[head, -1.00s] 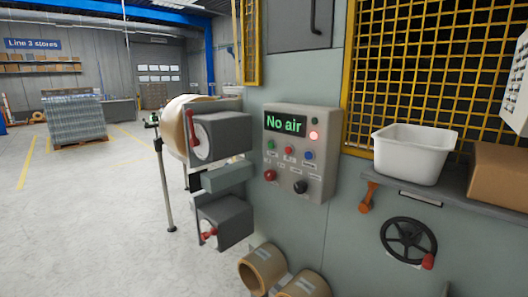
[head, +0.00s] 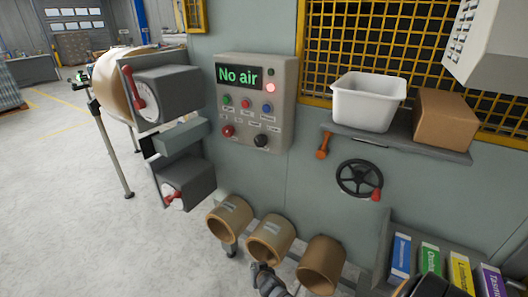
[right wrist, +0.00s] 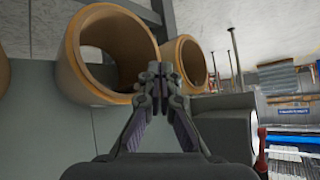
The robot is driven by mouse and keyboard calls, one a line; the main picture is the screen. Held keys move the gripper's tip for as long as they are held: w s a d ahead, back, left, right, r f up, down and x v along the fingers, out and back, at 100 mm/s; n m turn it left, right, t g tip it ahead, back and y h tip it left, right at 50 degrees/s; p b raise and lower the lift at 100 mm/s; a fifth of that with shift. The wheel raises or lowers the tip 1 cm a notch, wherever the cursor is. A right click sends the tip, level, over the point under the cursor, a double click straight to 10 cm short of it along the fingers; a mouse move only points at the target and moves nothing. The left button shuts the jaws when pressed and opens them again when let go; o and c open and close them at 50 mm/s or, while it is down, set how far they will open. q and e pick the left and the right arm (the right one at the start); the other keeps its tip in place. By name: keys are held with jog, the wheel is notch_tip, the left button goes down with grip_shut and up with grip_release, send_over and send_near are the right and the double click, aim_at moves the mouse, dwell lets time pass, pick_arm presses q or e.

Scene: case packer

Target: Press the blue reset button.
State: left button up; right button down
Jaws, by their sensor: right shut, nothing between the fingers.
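The blue reset button (head: 267,107) is on the upper right of a grey control panel (head: 285,120) fixed to the machine wall. A green button (head: 227,100) and a red button (head: 245,103) are in the same row, to its left. The panel display (head: 238,76) reads "No air" and a red lamp (head: 270,87) is lit. My right gripper (head: 261,268) is well below the panel, in front of the cardboard-coloured rolls. In the right wrist view its fingers (right wrist: 158,78) are shut with nothing between them. My left gripper is out of view.
Several tan rolls (head: 320,264) stick out below the panel. A shelf (head: 440,151) with a white bin (head: 366,103) and a brown box (head: 443,120) is at right, above a handwheel (head: 359,179). Dark boxes with red handles (head: 175,93) stand out at left. The space before the panel is clear.

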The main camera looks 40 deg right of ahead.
aim_at(267, 109)
jog(key=w+r+m+t+h+p, duration=0.1)
jog(key=w+r+m+t, duration=0.3)
jog(key=r, duration=1)
jog(key=w+r+t+h+p, duration=0.1)
jog(key=w+r, duration=0.5)
jog(key=r, duration=0.9)
jog(key=s+r+m+t+h+p, duration=0.1)
jog(key=s+r+m+t, duration=0.1)
jog(key=r, duration=1.1)
jog(key=s+d+r+m+t+h+p, duration=0.1)
jog(key=r+m, duration=0.3)
jog(key=r, duration=1)
jog(key=shift+s+d+r+m+t+h, duration=0.3)
jog(key=shift+s+m+t+h, duration=0.1)
jog(key=shift+s+t+h, duration=0.35)
jog(key=shift+w+d, duration=0.55)
jog(key=shift+d, duration=0.8)
jog(key=shift+w+d, duration=0.6)
jog(key=shift+d, duration=0.75)
jog(key=shift+w+d, duration=0.55)
jog(key=shift+d, duration=0.8)
